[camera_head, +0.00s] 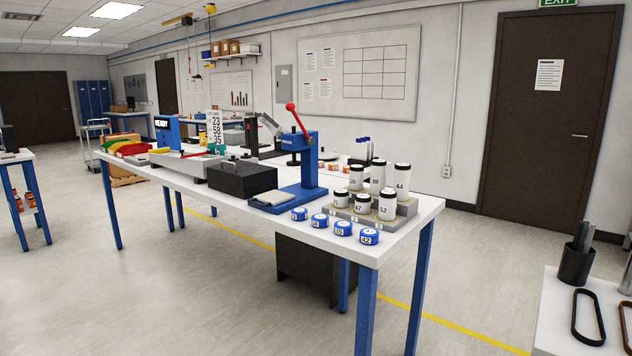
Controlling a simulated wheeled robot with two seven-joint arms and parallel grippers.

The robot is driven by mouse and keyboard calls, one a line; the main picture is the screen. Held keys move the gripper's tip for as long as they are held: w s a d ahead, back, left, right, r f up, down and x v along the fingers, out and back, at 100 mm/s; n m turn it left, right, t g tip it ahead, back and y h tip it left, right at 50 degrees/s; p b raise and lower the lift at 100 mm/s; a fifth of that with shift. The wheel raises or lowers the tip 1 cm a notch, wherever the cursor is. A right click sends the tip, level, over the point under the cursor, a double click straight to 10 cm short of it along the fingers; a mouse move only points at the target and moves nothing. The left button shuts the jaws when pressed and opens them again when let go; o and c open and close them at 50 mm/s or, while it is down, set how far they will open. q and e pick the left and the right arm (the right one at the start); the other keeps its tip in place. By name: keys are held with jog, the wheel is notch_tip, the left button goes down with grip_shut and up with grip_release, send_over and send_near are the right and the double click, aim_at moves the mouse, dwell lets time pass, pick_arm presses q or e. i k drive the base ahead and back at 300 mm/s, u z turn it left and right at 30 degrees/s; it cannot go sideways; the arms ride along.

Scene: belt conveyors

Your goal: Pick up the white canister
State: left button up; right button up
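Several white canisters with black lids stand upright in two rows on a grey stepped rack at the right end of a long white table with blue legs. Among them are a tall canister marked 44 (402,180), one marked 52 (388,208), one marked 47 (362,205) and a small one at the front left (340,198). A tall canister at the back middle (377,178) and one at the back left (355,179) are partly hidden by the front row. The picture does not single out one canister. Neither of my grippers is in view.
Several blue-and-white numbered lids (369,237) lie along the table's front edge before the rack. A blue press with a red-knobbed lever (308,160) and a black box (242,179) stand left. A second table (555,310) with a black cup (577,264) is lower right. Open floor lies in front.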

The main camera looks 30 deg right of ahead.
aim_at(402, 171)
jog(key=u, duration=0.15)
jog(key=i, duration=2.7)
jog(key=z, duration=2.3)
